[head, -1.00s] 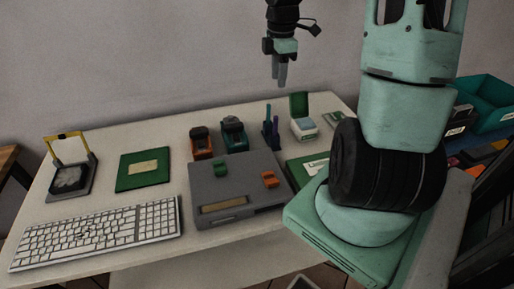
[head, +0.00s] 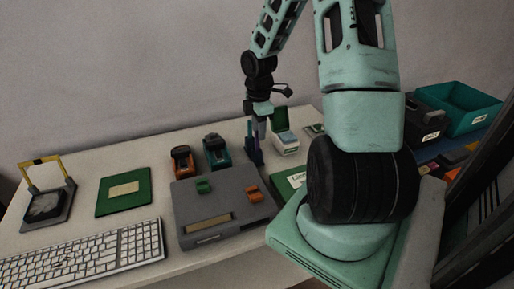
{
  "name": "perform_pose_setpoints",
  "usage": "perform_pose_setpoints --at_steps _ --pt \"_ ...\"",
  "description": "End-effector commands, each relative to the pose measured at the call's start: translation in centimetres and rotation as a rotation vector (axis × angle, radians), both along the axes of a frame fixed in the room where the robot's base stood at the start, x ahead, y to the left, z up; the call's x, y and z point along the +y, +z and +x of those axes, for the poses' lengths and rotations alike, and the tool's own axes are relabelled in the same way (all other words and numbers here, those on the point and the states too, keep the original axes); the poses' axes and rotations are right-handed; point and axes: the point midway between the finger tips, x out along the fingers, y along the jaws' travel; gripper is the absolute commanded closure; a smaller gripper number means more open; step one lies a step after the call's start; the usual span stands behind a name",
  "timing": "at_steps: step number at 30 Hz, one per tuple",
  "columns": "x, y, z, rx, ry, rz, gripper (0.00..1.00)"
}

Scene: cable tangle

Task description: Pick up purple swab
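My gripper (head: 260,132) points down at the back of the table, directly over a small dark blue-purple upright item (head: 254,156). Its fingertips overlap the top of this item in the picture. A thin purple upright part (head: 249,133), which may be the purple swab, shows just left of the fingers. It is too small to tell whether the fingers are around it, touching it or apart from it. The finger gap is not clear.
A white box with a raised green lid (head: 285,143) stands close to the right of my gripper. Orange (head: 182,159) and teal (head: 216,151) devices stand to the left. A grey case (head: 222,208) lies in front. A teal bin (head: 455,107) is at far right.

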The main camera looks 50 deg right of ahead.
Motion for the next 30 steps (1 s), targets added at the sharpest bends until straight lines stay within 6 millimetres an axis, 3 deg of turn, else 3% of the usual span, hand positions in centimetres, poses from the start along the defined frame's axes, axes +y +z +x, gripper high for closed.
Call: perform_pose_setpoints --at_steps 9,18,22,30 --pt "0.7 -4.3 0.2 0.002 0.003 0.001 0.63" --pt "0.6 -4.7 0.2 0.001 0.002 0.001 0.63" --pt "0.6 -4.6 0.2 0.001 0.002 0.001 0.99" --pt "0.6 -4.6 0.2 0.001 0.002 0.001 1.0"
